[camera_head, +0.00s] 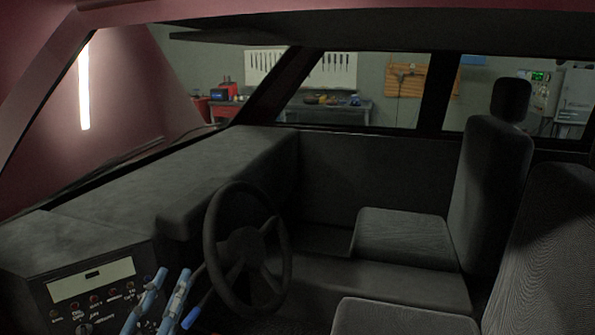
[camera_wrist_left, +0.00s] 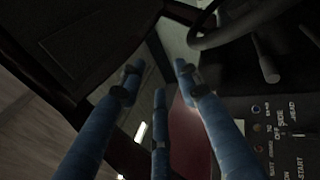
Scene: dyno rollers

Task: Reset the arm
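My left gripper (camera_head: 172,278) shows low in the head view, with its blue fingers pointing up in front of the dashboard, between the control panel (camera_head: 92,292) and the steering wheel (camera_head: 246,248). In the left wrist view the three blue fingers of the gripper (camera_wrist_left: 157,72) are spread apart with nothing between them. The control panel also shows there at the right (camera_wrist_left: 283,130), with small knobs and lettering, beside the fingers. I cannot tell whether any finger touches the panel. My right gripper is in neither view.
I look into a vehicle cabin. The dashboard (camera_head: 190,165) runs along the left under the windshield. Two dark seats (camera_head: 490,190) stand at the right. A roof frame and pillars surround the opening. Beyond the windows are a workbench (camera_head: 322,112) and a pegboard (camera_head: 420,82).

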